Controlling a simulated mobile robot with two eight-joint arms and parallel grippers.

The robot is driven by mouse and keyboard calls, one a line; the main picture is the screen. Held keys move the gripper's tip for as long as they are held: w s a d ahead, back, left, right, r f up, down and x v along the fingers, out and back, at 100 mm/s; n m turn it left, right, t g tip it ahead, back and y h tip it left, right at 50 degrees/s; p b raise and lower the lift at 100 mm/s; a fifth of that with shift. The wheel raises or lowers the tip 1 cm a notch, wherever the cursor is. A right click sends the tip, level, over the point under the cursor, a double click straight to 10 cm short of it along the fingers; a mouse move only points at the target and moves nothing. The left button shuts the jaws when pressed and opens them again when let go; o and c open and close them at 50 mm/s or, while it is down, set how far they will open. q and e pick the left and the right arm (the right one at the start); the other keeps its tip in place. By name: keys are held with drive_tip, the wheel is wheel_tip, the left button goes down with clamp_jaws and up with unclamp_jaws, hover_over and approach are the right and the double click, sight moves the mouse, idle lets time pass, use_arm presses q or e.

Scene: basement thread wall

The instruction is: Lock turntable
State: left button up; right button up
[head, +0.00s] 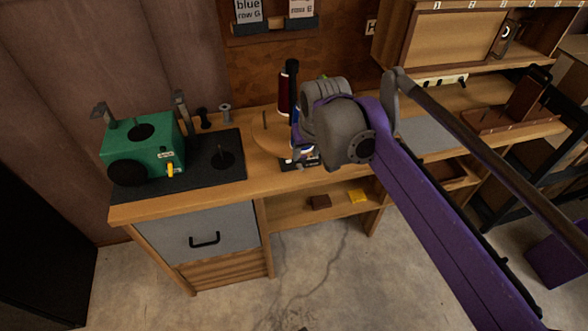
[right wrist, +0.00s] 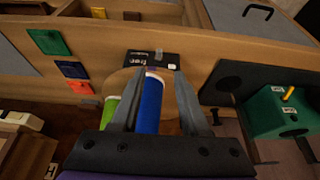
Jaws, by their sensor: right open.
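The turntable is a round wooden disc (head: 268,138) on the workbench, partly hidden by my right arm in the head view. It also shows in the right wrist view (right wrist: 120,82). A blue spool (right wrist: 151,104) and a green spool (right wrist: 111,108) stand at it; a dark red spool (head: 284,95) shows behind. A black plate (right wrist: 140,58) with white lettering, seemingly "free", lies at its edge; a small pale part is on it. My right gripper (right wrist: 158,72) is open, its fingers on either side of the blue spool in the picture; contact is unclear. My left gripper is not in view.
A green box (head: 145,150) with a yellow lever stands on a dark mat (head: 215,170) to the left. A grey drawer (head: 210,232) is below. A wooden shelf unit (head: 455,40) is at the upper right. The open shelf below holds small blocks.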

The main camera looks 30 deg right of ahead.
sight(301, 167)
drive_tip(key=b+x, duration=0.2)
drive_tip(key=x, duration=0.8)
clamp_jaws()
